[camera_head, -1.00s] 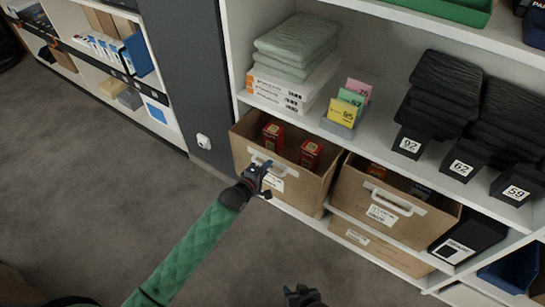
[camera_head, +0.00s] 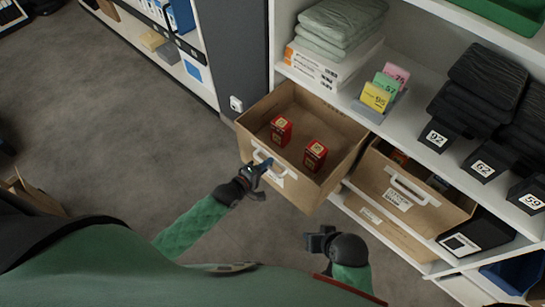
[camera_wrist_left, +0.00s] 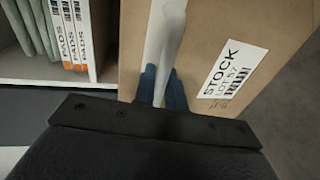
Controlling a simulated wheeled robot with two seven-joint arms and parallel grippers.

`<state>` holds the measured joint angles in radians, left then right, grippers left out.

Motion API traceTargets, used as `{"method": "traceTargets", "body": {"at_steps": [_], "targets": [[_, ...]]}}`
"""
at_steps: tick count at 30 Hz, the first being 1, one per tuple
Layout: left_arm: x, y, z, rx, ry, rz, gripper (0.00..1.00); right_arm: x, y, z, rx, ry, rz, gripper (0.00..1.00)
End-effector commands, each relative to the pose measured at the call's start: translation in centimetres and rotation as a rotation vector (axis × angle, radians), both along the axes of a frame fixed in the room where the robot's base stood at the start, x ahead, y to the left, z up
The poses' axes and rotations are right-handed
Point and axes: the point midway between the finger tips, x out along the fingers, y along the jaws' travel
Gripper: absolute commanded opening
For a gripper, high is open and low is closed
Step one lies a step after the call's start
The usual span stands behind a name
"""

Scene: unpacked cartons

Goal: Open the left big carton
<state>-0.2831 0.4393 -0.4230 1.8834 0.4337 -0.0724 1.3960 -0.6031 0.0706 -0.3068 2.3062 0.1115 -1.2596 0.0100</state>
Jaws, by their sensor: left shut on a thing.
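The left big carton (camera_head: 301,189) is brown and open-topped, and sticks well out from its shelf. Two red boxes, a left one (camera_head: 281,130) and a right one (camera_head: 315,155), stand inside it. Its white handle (camera_head: 256,157) is on the front wall, and also shows in the left wrist view (camera_wrist_left: 167,45). My left gripper (camera_head: 264,168) is shut on this handle; in the left wrist view its blue fingers (camera_wrist_left: 163,88) sit on either side of it. My right gripper (camera_head: 319,240) is in front of the carton, low and apart from it; its jaws are unclear.
A second brown carton (camera_head: 433,218) with a white handle sits right of the left one, with another carton (camera_head: 385,229) below. White boxes (camera_head: 325,68) and colored number cards (camera_head: 376,97) stand on the shelf above. Grey floor (camera_head: 130,130) is free to the left.

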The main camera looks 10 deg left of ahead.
Motion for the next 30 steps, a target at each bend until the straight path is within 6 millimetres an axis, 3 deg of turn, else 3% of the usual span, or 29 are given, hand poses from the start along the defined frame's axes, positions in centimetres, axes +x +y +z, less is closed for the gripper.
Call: {"method": "traceTargets", "body": {"at_steps": [14,15,25,30], "targets": [[-0.5,0.2,-0.2,0.0,0.003,-0.001,0.0,-0.1,-0.1,0.7,-0.001,0.004,0.002,0.36],[-0.5,0.2,-0.2,0.001,0.003,-0.001,0.17,-0.1,0.0,0.8,-0.001,0.004,0.002,0.36],[-0.6,0.3,-0.1,0.0,0.001,0.0,0.17,-0.2,0.0,0.7,0.0,0.005,0.003,0.36],[-2.0,1.1,0.2,0.001,0.002,0.0,0.17,-0.1,0.0,0.3,0.001,-0.001,0.0,0.36]]}}
